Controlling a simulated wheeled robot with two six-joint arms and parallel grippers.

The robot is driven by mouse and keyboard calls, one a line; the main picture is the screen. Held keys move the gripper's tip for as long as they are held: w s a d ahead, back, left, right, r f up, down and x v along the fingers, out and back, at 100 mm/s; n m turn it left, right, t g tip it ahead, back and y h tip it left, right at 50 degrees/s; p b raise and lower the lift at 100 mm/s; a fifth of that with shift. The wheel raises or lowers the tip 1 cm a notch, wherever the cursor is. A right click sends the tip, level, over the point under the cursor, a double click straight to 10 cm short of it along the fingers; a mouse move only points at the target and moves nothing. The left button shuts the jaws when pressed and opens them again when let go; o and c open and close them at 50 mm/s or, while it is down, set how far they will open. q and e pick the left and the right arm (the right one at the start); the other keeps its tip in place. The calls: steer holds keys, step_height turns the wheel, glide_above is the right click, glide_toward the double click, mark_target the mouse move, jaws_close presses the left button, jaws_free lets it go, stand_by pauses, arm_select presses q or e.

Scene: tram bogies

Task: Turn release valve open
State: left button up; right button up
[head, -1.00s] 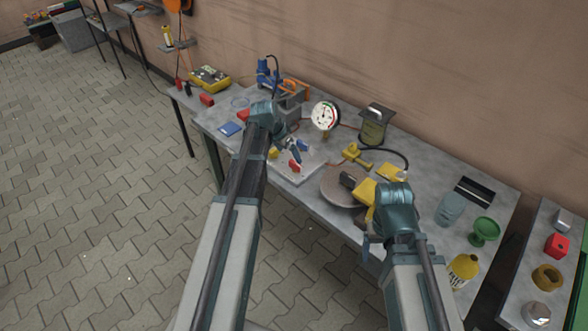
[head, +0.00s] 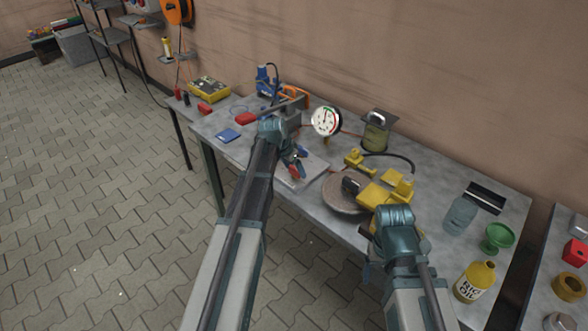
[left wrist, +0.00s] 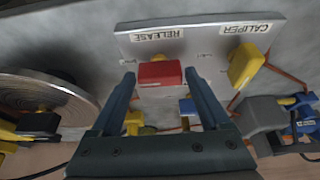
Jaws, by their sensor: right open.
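The release valve's red handle (left wrist: 160,73) sits under the RELEASE label on a grey plate (left wrist: 200,33) in the left wrist view. The handle also shows on the bench in the head view (head: 294,172). My left gripper (left wrist: 159,76) is open, one finger on each side of the red handle, with small gaps visible. In the head view my left gripper (head: 297,164) is right at the handle and partly hides the plate. A yellow handle (left wrist: 243,65) sits under the CALIPER label. My right gripper (head: 367,252) is open and empty near the bench's front edge.
A pressure gauge (head: 326,121) stands behind the plate. A round metal disc (head: 340,196) and a yellow block (head: 385,193) lie to its right. A blue fitting (head: 267,82) is at the back.

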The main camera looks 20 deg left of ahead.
arm_select(q)
steer(key=c, duration=1)
steer(key=shift+n, duration=0.3)
steer(key=n+y, duration=0.1)
steer(key=n, duration=0.3)
steer(key=shift+d+t+y, duration=0.15)
steer(key=shift+t+y, duration=0.15)
steer(key=shift+y, duration=0.1)
steer(key=n+y, duration=0.1)
steer(key=n, duration=0.3)
steer(key=shift+d+y, duration=0.1)
steer(key=shift+y, duration=0.3)
steer(key=n+g+y, duration=0.1)
steer(key=n, duration=0.3)
steer(key=shift+w+d+n, duration=0.1)
steer(key=shift+n, duration=0.3)
steer(key=shift+n+g+y, duration=0.6)
steer(key=shift+n+g, duration=0.3)
steer(key=shift+n, duration=1.4)
